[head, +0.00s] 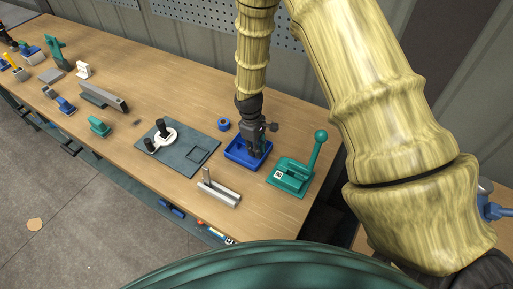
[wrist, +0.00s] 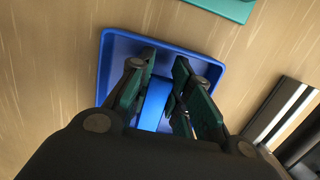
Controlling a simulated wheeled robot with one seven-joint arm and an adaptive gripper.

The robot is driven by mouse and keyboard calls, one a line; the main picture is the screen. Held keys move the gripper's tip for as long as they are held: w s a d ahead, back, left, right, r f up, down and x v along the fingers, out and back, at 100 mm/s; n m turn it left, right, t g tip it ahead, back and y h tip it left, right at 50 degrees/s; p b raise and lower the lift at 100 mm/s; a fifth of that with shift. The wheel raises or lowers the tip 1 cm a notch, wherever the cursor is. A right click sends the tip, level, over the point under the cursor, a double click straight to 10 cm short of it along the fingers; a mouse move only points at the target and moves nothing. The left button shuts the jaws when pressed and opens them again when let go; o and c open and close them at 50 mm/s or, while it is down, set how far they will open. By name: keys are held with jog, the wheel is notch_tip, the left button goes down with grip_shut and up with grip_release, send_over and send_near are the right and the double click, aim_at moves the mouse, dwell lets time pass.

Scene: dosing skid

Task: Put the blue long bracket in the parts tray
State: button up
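The parts tray is a shallow blue tray (head: 234,155) on the bench, and it also fills the middle of the wrist view (wrist: 112,50). My gripper (head: 254,152) reaches down into it from above. In the wrist view, my gripper's two fingers (wrist: 164,68) stand apart inside the tray rim. A long blue piece, which looks like the blue long bracket (wrist: 156,104), lies between them. Its near end is hidden by my gripper. I cannot tell whether the fingers press on it or whether it rests on the tray floor.
A teal fixture with an upright lever (head: 291,173) stands just right of the tray. A grey metal bracket (head: 219,190) lies in front. A dark plate with a white part (head: 162,138) is to the left. More parts line the bench's far left.

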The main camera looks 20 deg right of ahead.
jog(key=o, duration=0.4)
jog(key=shift+o, duration=0.2)
notch_tip(320, 180, up, 12)
jog(key=w+b, duration=0.1)
jog(key=b, duration=0.3)
jog(key=shift+a, duration=0.45)
jog(key=shift+r, duration=0.15)
